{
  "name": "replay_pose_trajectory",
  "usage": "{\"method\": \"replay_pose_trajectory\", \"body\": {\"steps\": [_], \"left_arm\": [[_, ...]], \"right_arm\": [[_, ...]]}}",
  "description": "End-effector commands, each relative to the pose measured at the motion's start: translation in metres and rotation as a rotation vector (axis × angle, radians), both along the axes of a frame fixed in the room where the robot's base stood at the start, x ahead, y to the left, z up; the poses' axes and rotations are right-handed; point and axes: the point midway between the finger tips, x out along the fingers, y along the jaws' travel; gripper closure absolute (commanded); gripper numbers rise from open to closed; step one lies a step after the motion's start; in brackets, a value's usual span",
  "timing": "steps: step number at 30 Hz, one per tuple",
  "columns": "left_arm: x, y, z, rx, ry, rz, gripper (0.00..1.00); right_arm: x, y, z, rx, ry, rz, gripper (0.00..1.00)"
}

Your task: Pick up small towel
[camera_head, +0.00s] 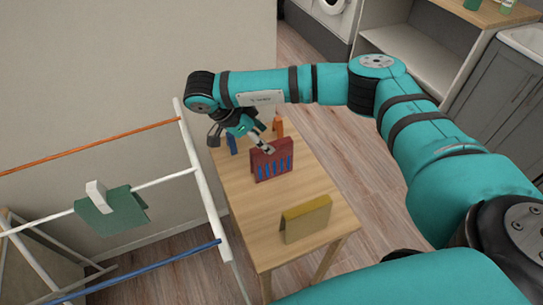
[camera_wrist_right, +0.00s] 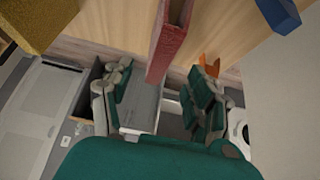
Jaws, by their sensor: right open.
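Several folded cloth-like pieces stand on a narrow wooden table; I cannot tell for sure which is the small towel. A red one with blue stripes (camera_head: 272,164) stands tent-like mid-table, and a mustard-yellow one (camera_head: 306,219) stands near the front end. My right gripper (camera_head: 262,141) is open, just above and behind the red piece. In the right wrist view the open right gripper (camera_wrist_right: 160,78) has the red piece (camera_wrist_right: 170,38) ahead, between the lines of its fingers, with no grip on it. My left gripper is not in view.
Blue (camera_head: 232,144) and orange (camera_head: 278,126) pieces stand at the table's far end. A drying rack (camera_head: 205,185) with a green cloth (camera_head: 112,212) stands close on the left. The table top (camera_head: 250,205) is bare between the red and yellow pieces. Cabinets (camera_head: 490,95) stand at right.

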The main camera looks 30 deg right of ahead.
Motion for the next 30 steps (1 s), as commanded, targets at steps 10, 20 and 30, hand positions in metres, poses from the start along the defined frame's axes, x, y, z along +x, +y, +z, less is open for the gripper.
{"method": "replay_pose_trajectory", "body": {"steps": [10,20,30], "left_arm": [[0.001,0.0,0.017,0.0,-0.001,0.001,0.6],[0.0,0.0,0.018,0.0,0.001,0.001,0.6],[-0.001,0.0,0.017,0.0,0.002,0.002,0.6]], "right_arm": [[-0.001,-0.022,-0.033,-0.001,0.003,-0.003,0.43],[-0.001,-0.029,-0.047,0.0,0.001,0.001,0.43],[-0.001,-0.029,-0.047,0.0,0.0,0.0,0.79]]}}
